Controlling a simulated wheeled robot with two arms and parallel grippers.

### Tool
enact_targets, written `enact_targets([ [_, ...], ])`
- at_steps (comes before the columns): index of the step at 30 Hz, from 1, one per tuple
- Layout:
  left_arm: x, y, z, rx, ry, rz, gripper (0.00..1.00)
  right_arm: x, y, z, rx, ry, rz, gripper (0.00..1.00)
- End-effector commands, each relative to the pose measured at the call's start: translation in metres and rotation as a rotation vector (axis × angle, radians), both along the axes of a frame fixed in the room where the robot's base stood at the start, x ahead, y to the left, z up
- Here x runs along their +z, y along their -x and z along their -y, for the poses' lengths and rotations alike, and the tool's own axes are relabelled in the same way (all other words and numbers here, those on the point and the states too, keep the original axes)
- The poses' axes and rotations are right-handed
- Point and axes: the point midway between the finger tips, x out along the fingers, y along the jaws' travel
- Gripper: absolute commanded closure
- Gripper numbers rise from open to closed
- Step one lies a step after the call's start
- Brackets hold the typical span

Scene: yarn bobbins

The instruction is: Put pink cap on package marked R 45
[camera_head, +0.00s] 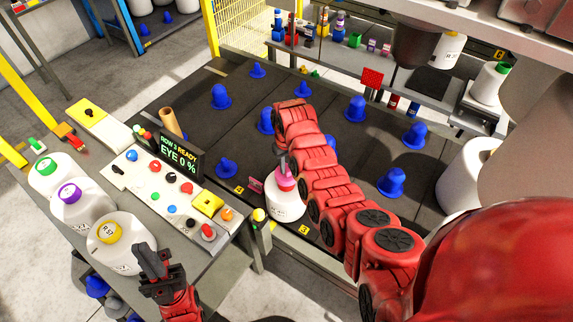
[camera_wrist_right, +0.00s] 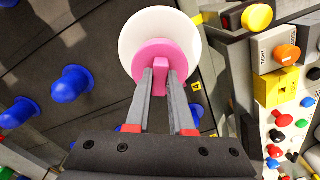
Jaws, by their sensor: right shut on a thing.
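The pink cap (camera_head: 285,184) is at the top of a white package (camera_head: 284,208) at the near edge of the dark panel. My right gripper (camera_head: 284,165) is shut on the cap from above. In the right wrist view the fingers (camera_wrist_right: 160,80) pinch the raised tab of the pink cap (camera_wrist_right: 152,52), with the round white package (camera_wrist_right: 138,22) behind it. The cap covers the middle of the package top; I cannot tell whether it is fully seated. The package's marking is too small to read. My left gripper (camera_head: 158,272) is near the left table, empty.
White packages with green (camera_head: 47,167), purple (camera_head: 69,193) and yellow (camera_head: 108,233) caps stand on the left table. A control panel (camera_head: 165,190) with buttons and a display (camera_head: 180,156) lies beside the work area. Several blue pegs (camera_head: 221,96) stand on the dark panel.

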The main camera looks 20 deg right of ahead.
Motion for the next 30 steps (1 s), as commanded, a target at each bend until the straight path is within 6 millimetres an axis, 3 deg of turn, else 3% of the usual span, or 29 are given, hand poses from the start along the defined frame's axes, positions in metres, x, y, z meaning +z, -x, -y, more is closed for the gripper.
enact_targets([
  [7, 0.003, 0.0, 0.0, 0.0, 0.0, 0.0, 1.0, 0.002, 0.0, 0.0, 0.001, 0.0, -0.001, 1.0],
  [14, 0.024, 0.0, 0.0, 0.0, 0.0, 0.0, 1.0, 0.0, 0.0, 0.0, 0.001, 0.001, -0.003, 1.0],
  [30, 0.014, 0.0, 0.0, 0.0, 0.0, 0.0, 1.0, -0.011, 0.0, 0.0, 0.0, 0.001, 0.0, 1.0],
])
